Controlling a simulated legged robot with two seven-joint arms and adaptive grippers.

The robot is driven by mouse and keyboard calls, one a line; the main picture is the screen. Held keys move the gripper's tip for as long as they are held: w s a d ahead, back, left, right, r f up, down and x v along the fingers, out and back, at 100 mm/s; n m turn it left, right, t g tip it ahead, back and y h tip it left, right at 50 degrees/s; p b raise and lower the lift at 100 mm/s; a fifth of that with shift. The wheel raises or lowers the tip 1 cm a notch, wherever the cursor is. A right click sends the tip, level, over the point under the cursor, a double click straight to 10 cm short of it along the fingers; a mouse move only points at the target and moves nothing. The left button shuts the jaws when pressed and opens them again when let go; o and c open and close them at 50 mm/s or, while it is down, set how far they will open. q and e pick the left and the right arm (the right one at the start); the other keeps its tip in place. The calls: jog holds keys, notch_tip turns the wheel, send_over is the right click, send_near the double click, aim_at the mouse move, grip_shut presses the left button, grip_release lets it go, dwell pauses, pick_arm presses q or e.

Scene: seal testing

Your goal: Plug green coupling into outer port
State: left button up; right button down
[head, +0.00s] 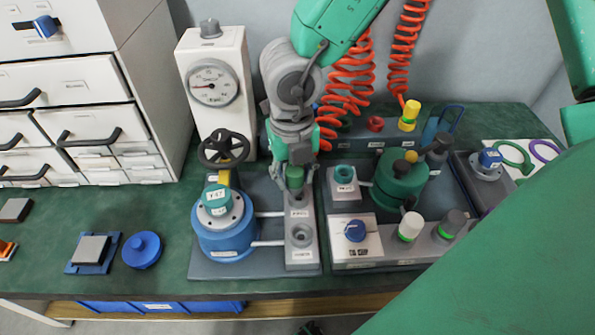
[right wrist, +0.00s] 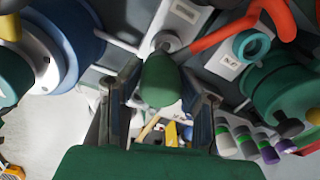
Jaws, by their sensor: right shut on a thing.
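The green coupling (head: 295,171) is held upright between the fingers of my right gripper (head: 295,183), over the back end of a grey port block. In the right wrist view the coupling (right wrist: 160,82) sits between the two fingers, with a round grey port fitting (right wrist: 165,42) just beyond its tip. I cannot tell whether it touches the port. The grey block (head: 300,217) has a second, empty round port (head: 301,234) at its front end. Its labels are too small to read. The left gripper does not show.
A blue vessel (head: 225,243) with a teal cap stands left of the block, near a black handwheel (head: 223,148). At right is a tray with a green pot (head: 399,183), a teal ring fitting (head: 344,174) and a blue knob (head: 355,231). Red coiled hoses (head: 348,95) hang behind.

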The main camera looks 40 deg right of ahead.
jog(key=shift+d+f, duration=0.1)
jog(key=shift+d, duration=0.15)
jog(key=shift+a+f, duration=0.25)
dwell(0.3)
jog(key=shift+d+f+b, duration=0.15)
jog(key=shift+f+b, duration=0.2)
jog(key=shift+f, duration=0.2)
jog(key=shift+f, duration=0.6)
jog(key=c, duration=1.1)
grip_release()
jog(key=shift+o, duration=0.2)
jog(key=shift+a, duration=0.2)
notch_tip(320, 180, up, 12)
jog(key=shift+w+a, duration=0.1)
jog(key=shift+a, duration=0.05)
